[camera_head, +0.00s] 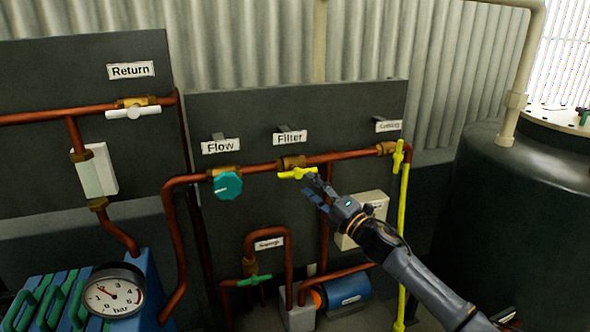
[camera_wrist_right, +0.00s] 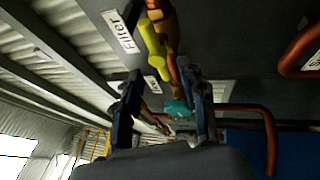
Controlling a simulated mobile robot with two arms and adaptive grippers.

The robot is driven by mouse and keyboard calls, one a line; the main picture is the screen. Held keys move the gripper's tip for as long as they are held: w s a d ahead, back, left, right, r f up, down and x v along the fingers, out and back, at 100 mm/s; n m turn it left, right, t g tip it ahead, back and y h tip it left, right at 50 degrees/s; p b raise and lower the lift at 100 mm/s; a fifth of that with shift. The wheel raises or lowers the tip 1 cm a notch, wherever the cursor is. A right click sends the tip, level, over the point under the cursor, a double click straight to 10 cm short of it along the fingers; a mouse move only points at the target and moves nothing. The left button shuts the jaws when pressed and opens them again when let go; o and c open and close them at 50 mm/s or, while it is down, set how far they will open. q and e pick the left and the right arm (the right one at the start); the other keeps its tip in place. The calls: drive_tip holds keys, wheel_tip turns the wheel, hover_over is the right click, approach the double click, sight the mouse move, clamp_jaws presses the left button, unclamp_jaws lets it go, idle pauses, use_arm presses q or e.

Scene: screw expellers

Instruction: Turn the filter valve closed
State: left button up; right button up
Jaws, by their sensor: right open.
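The filter valve has a yellow lever handle (camera_head: 297,173) lying roughly along the horizontal copper pipe, under the white "Filter" label (camera_head: 290,138). Its brass body (camera_head: 291,162) sits on the pipe. My right gripper (camera_head: 314,188) is just below and to the right of the handle, with its fingers apart and nothing between them. In the right wrist view the yellow handle (camera_wrist_right: 153,48) is ahead of the open fingers (camera_wrist_right: 165,110), beyond their tips. I cannot tell whether a finger touches it. My left gripper is not in view.
A teal flow knob (camera_head: 228,186) is left of the filter valve. Another yellow valve handle (camera_head: 398,156) is to the right. A white box (camera_head: 362,220) sits behind my right wrist. Copper pipes run below, and a dark tank (camera_head: 510,200) stands at the right.

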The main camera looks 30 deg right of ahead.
sight(295, 171)
drive_tip(key=p+x, duration=0.1)
drive_tip(key=x, duration=0.4)
drive_tip(key=shift+w+r+p, duration=0.1)
drive_tip(key=shift+w+p, duration=0.15)
drive_tip(key=shift+p, duration=0.1)
drive_tip(key=shift+w+a+r, duration=0.1)
drive_tip(key=shift+w+a, duration=0.05)
drive_tip(key=shift+w, duration=0.35)
clamp_jaws()
